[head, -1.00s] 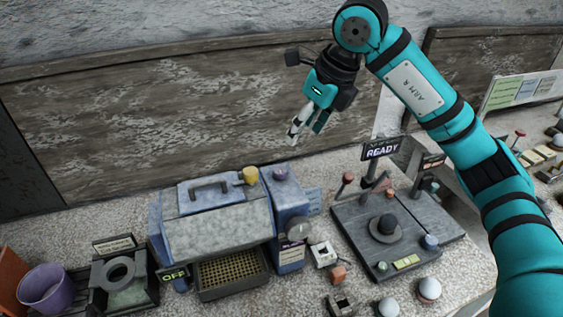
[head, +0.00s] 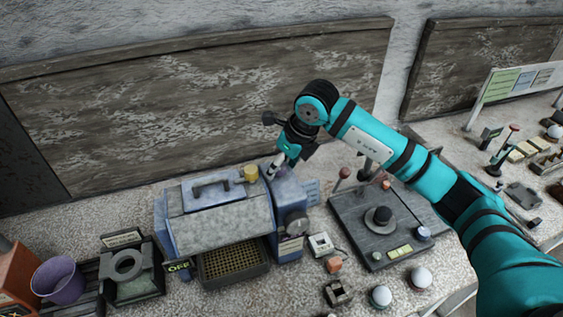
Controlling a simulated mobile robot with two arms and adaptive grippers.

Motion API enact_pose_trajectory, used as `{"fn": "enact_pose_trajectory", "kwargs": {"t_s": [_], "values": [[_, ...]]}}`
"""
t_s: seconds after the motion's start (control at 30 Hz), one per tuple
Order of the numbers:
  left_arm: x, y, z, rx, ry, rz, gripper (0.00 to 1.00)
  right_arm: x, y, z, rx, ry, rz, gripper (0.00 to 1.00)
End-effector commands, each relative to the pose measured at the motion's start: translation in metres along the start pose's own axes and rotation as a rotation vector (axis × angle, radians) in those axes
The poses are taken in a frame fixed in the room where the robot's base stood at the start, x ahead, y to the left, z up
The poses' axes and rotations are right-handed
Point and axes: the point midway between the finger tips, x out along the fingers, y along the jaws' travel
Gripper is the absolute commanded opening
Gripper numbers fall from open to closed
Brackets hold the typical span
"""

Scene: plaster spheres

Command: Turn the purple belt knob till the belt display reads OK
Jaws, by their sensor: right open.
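A blue machine (head: 212,222) with a grey hood stands in the middle of the bench. The purple knob on top of its right-hand tower (head: 287,197) is hidden behind my right gripper (head: 276,168). That gripper is open and points down at the tower top, with its fingertips at the knob's place. I cannot tell whether they touch the knob or are around it. A small display (head: 179,266) at the machine's lower left reads OFF. My left gripper is out of view.
A yellow knob (head: 250,173) stands on the machine left of my right gripper. A grey dial (head: 297,223) is on the tower front. A dark board with a hat-shaped piece (head: 378,219) is to the right, partly under my arm. A purple bucket (head: 57,281) is at left.

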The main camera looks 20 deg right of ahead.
Motion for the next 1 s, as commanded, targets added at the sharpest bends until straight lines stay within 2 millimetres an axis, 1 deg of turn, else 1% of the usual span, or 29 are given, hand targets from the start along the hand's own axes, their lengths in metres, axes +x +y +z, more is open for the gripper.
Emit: {"fn": "enact_pose_trajectory", "kwargs": {"t_s": [0.1,0.5,0.77,1.0], "values": [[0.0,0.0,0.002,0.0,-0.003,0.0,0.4,0.0,0.0,0.0,0.0,0.0,0.0,0.54],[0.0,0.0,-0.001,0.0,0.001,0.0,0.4,0.0,0.0,0.0,0.0,0.0,0.0,0.01],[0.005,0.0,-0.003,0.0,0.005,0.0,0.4,0.001,0.0,0.0,0.024,-0.001,-0.01,0.0],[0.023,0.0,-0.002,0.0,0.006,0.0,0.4,0.003,0.001,-0.001,0.133,-0.003,-0.058,0.0]]}}
